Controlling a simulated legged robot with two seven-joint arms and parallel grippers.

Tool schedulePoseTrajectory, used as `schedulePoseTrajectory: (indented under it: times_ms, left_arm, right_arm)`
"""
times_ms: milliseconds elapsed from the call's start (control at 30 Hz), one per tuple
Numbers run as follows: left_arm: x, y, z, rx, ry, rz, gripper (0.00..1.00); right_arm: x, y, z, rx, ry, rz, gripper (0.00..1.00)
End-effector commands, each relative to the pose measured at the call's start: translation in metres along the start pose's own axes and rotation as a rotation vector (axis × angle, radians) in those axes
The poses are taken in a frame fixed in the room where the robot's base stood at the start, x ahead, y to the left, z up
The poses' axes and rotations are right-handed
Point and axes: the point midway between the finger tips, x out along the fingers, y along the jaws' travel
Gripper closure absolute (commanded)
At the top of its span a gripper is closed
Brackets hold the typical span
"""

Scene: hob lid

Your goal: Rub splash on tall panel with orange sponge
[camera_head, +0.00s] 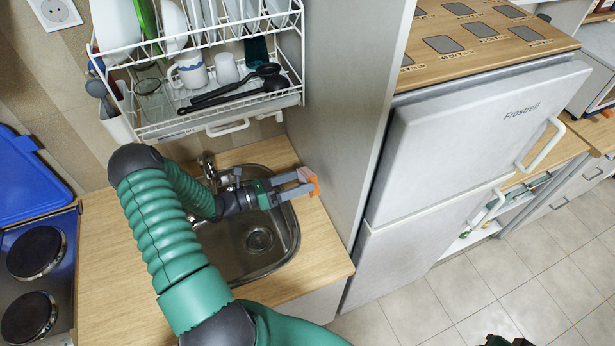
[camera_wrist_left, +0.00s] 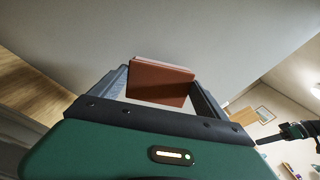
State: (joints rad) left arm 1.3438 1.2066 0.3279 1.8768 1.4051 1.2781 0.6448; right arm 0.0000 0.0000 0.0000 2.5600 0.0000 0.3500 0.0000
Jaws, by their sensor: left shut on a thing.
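The orange sponge (camera_head: 316,187) is between the fingertips of my left gripper (camera_head: 303,184), which is shut on it above the sink's right side. In the left wrist view the sponge (camera_wrist_left: 161,82) shows as a reddish-brown block between the two grey fingers (camera_wrist_left: 160,90). The tall panel (camera_head: 345,90) is the plain grey upright board between the sink and the fridge. It fills the upper left wrist view (camera_wrist_left: 180,30) beyond the sponge. I cannot tell whether the sponge touches it. I see no splash on the panel. A dark part of my right arm shows at the head view's bottom edge; its fingers are unclear.
The steel sink (camera_head: 285,248) lies under my left gripper in the wooden worktop (camera_head: 105,240). A white dish rack (camera_head: 285,98) with crockery hangs above it. A hob (camera_head: 65,270) with a raised blue lid (camera_head: 30,180) is at left. The fridge (camera_head: 440,150) stands right of the panel.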

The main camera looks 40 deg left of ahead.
Motion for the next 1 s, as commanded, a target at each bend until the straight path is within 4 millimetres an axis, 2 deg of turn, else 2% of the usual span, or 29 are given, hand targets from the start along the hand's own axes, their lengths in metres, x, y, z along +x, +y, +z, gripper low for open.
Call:
schedulePoseTrajectory:
  times_ms: [167,500,800,1000]
  left_arm:
    - [-0.017,0.0,0.001,0.0,-0.001,0.001,0.47]
    - [-0.02,0.0,0.0,0.0,0.0,0.0,0.47]
    - [-0.048,0.0,0.001,-0.001,-0.001,0.002,0.47]
    - [-0.049,0.0,-0.001,-0.001,0.0,0.0,0.47]
  right_arm:
    - [-0.003,0.0,-0.001,0.0,0.0,0.0,0.62]
    - [-0.003,0.0,-0.001,0.0,0.0,0.0,0.62]
    - [-0.007,0.0,-0.002,0.0,0.0,0.0,0.62]
    - [-0.007,0.0,-0.002,0.0,0.0,0.0,0.62]
